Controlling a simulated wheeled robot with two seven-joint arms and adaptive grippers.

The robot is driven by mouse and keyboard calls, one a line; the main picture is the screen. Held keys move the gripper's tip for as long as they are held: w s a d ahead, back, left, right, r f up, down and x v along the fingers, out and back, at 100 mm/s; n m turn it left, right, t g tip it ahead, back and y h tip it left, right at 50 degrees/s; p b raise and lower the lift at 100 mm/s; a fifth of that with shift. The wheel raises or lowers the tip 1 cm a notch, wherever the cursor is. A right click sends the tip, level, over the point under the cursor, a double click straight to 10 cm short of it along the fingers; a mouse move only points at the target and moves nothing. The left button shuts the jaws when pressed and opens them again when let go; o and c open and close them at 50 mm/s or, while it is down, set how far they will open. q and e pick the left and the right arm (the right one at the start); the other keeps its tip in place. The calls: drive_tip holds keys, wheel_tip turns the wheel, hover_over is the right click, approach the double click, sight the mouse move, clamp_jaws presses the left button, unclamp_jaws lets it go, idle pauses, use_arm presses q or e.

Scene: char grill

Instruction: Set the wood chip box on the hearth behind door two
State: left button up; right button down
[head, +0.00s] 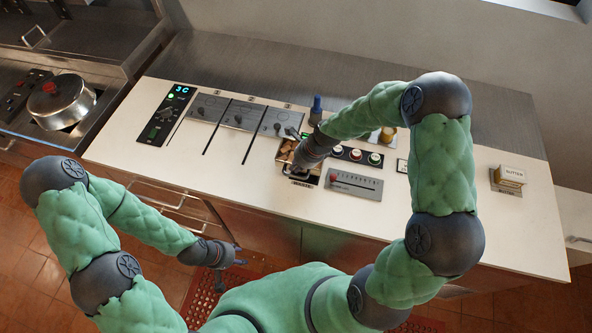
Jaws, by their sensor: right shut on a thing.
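Three grey door panels with dark handles stand in a row on the white counter: a left one (208,108), a middle one (242,116) and a right one (279,123). A small box with brown chips (285,146), apparently the wood chip box, is right of and nearer than the right door. My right gripper (298,170) reaches over it and is shut on its near side; the fingers hide part of it. My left gripper (239,256) is open and empty, low in front of the counter.
A lit control panel (166,114) is left of the doors. A slider panel (353,184), round buttons (355,154) and a blue-topped bottle (316,109) are near my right gripper. A butter box (510,176) stands far right. A lidded pot (62,100) is at left.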

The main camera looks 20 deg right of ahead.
drive_tip(key=shift+w+f, duration=0.35)
drive_tip(key=shift+f, duration=0.05)
drive_tip(key=shift+f+b, duration=0.35)
drive_tip(key=shift+f, duration=1.05)
drive_tip(key=shift+f, duration=0.15)
drive_tip(key=c, duration=1.4)
unclamp_jaws()
drive_tip(key=shift+s, duration=0.1)
